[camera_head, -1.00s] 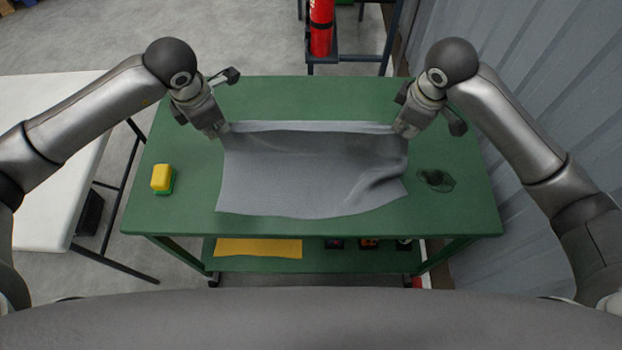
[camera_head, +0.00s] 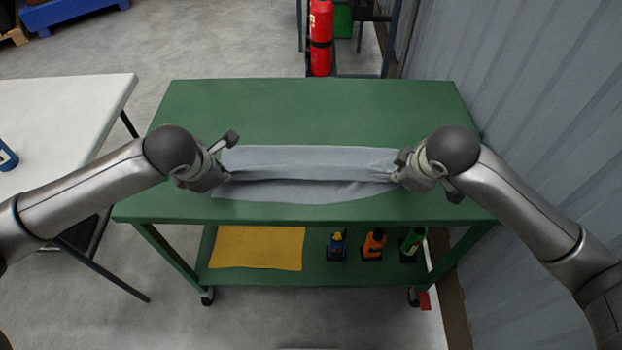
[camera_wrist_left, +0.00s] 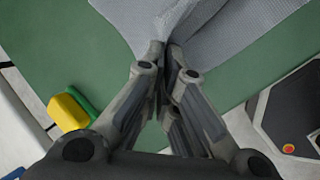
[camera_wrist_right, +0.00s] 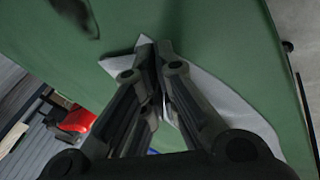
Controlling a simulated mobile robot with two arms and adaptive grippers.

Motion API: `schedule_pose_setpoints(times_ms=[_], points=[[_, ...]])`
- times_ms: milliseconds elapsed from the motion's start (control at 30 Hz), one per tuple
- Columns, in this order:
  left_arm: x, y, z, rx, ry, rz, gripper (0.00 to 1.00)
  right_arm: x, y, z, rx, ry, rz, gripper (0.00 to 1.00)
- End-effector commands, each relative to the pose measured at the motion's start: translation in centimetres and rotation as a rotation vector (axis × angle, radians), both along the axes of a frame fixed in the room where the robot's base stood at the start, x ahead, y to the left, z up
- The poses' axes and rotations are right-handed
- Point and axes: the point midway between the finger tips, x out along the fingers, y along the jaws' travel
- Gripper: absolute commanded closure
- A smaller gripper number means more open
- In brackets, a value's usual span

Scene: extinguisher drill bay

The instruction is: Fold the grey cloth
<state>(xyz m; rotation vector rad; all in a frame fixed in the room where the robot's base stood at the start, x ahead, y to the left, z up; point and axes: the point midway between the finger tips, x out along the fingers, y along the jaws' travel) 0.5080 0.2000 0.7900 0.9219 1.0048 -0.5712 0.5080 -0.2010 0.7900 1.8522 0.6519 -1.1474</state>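The grey cloth (camera_head: 305,160) lies on the green table (camera_head: 310,110), its far part brought over toward the near edge. A strip of the lower layer (camera_head: 305,190) shows in front of the folded part. My left gripper (camera_head: 226,178) is shut on the cloth's left side; in the left wrist view the fingertips (camera_wrist_left: 165,50) pinch the cloth (camera_wrist_left: 230,30). My right gripper (camera_head: 398,178) is at the cloth's right side; in the right wrist view its fingertips (camera_wrist_right: 153,48) are shut on the cloth (camera_wrist_right: 235,105).
The lower shelf holds a yellow cloth (camera_head: 257,248) and several small items, including an orange one (camera_head: 374,244). A red extinguisher (camera_head: 321,38) stands behind. The corrugated wall (camera_head: 540,90) is at right.

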Motion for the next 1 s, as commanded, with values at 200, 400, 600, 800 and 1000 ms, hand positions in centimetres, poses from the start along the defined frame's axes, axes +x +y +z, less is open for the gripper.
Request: schedule_pose_setpoints(times_ms=[200,400,600,800,1000], points=[[-0.08,0.02,-1.21,-0.002,-0.035,0.004,1.00,-0.10,0.00,-1.23,0.002,-0.035,-0.004,1.00],[-0.06,0.03,-1.18,-0.002,-0.041,0.004,1.00,-0.10,0.00,-1.21,0.002,-0.039,-0.005,1.00],[-0.07,0.03,-1.18,-0.002,-0.039,0.005,0.86,-0.10,0.00,-1.20,0.002,-0.039,-0.004,0.87],[-0.11,0.02,-1.23,-0.002,-0.038,0.005,0.61,-0.11,0.01,-1.23,0.002,-0.039,-0.003,0.61],[-0.15,0.01,-1.28,-0.002,-0.037,0.004,0.61,-0.16,0.03,-1.26,0.002,-0.036,-0.003,0.61]])
